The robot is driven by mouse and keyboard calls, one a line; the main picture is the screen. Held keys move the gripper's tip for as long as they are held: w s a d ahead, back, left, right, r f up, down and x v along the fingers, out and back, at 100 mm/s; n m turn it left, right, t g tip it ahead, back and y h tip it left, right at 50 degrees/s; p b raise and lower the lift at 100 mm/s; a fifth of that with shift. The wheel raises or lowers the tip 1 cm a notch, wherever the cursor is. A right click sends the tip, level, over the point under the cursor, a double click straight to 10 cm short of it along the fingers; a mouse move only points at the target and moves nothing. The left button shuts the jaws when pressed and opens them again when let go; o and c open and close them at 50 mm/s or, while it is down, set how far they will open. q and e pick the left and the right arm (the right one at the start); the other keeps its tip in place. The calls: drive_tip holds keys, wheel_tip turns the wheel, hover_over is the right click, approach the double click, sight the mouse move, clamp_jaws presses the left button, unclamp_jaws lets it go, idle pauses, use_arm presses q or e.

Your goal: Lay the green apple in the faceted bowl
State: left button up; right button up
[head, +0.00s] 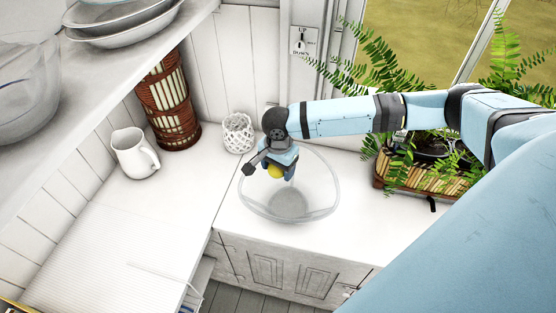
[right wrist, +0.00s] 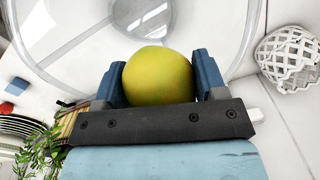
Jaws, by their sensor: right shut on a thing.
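The green apple (head: 274,171), yellow-green here, is held between the two blue fingers of my right gripper (head: 279,170). In the right wrist view the apple (right wrist: 158,76) sits between both fingertips (right wrist: 160,82). A wide clear glass bowl (head: 326,206), which I take as the faceted bowl, stands on the white counter. The held apple is over the bowl's left-centre part in the head view; its exact height above the bowl floor is hard to tell. The bowl also shows behind the apple in the right wrist view (right wrist: 62,40). My left gripper is not in view.
A white lattice holder (head: 238,134) stands close behind the bowl. A white pitcher (head: 133,155) and brown woven vase (head: 170,105) are at left. A fern planter (head: 425,180) is at right. A shelf with bowls overhangs at upper left. The left counter's front is clear.

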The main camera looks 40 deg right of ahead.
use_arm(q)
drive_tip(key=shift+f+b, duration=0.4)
use_arm(e)
wheel_tip(320, 180, down, 7)
drive_tip(key=shift+f, duration=0.2)
idle(0.7)
idle(0.4)
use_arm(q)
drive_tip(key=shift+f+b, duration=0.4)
use_arm(e)
drive_tip(key=shift+f, duration=1.7)
idle(0.5)
drive_tip(key=o, duration=1)
drive_tip(key=shift+o, duration=0.2)
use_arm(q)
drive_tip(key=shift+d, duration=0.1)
use_arm(e)
drive_tip(key=shift+r, duration=0.1)
